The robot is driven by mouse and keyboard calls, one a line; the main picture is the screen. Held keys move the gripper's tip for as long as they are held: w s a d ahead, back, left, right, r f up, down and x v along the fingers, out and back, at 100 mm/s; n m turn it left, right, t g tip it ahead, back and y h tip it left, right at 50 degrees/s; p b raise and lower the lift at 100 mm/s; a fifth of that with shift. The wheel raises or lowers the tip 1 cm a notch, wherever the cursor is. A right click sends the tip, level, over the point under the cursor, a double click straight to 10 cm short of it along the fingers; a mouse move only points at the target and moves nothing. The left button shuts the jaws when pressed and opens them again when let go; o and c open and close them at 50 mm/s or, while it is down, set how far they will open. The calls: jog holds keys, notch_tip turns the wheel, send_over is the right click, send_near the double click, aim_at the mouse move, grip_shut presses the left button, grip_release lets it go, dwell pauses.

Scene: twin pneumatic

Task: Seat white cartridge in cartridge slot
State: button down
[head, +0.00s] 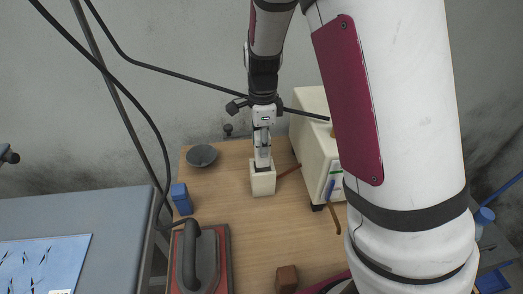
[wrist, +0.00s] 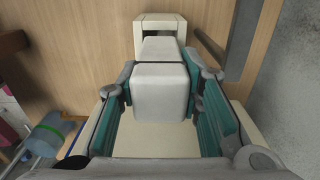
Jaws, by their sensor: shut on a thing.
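The white cartridge (wrist: 160,88) is between the teal pads of my gripper, which is shut on it. In the head view my gripper (head: 262,150) points straight down over the cream cartridge slot block (head: 262,184) on the wooden table. The cartridge looks upright there, with its lower end at the block's top. The wrist view shows the block's far rim (wrist: 160,18) and a dark part of the opening beyond the cartridge. The cartridge hides the rest of the opening, so I cannot tell how far its end is inside.
A cream box-shaped machine (head: 315,140) stands close on the right of the block. A grey bowl (head: 201,155), a blue container (head: 181,198) and a grey-and-red press (head: 203,258) are on the left. A brown block (head: 287,278) lies in front. The wooden table (head: 240,225) is bare between them.

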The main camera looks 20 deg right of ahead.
jog(key=shift+f, duration=1.7)
jog(key=shift+f, duration=0.15)
jog(key=shift+f, duration=0.35)
jog(key=shift+f, duration=0.15)
jog(key=c, duration=1.1)
grip_release()
